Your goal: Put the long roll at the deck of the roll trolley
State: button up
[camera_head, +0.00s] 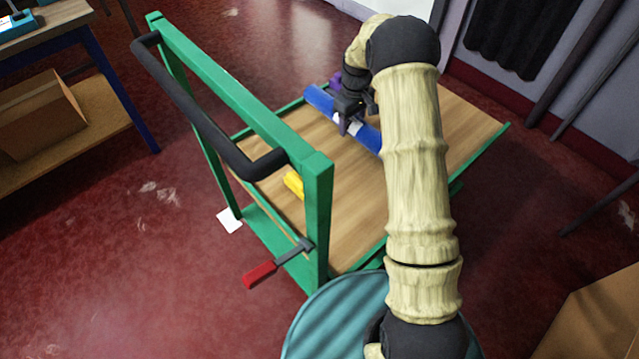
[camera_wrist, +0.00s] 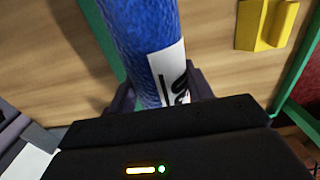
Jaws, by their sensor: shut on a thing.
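The long roll (camera_head: 320,98) is blue with a white label band. It is at the wooden deck (camera_head: 345,200) of the green-framed roll trolley (camera_head: 318,215), toward the deck's far side. My gripper (camera_head: 350,120) is shut on the roll near its label, and my arm hides the roll's right part. In the wrist view the blue roll (camera_wrist: 143,40) runs up from between my fingers (camera_wrist: 160,95), over the wooden deck (camera_wrist: 215,40). I cannot tell whether the roll touches the deck.
A yellow block (camera_head: 294,184) is on the deck near the trolley's handle frame. A red-handled lever (camera_head: 260,275) sticks out low at the trolley's near side. A workbench with a cardboard box (camera_head: 40,115) stands at left. Red floor (camera_head: 120,250) at lower left is mostly clear.

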jog(key=shift+f, duration=0.3)
jog(key=b, duration=0.2)
send_over(348, 154)
jog(key=f, duration=0.6)
jog(key=shift+a, duration=0.2)
jog(key=shift+d+f, duration=0.1)
jog(key=shift+d, duration=0.1)
jog(key=shift+d, duration=0.1)
jog(key=shift+f, duration=1.85)
jog(key=shift+f, duration=0.1)
jog(key=o, duration=1.1)
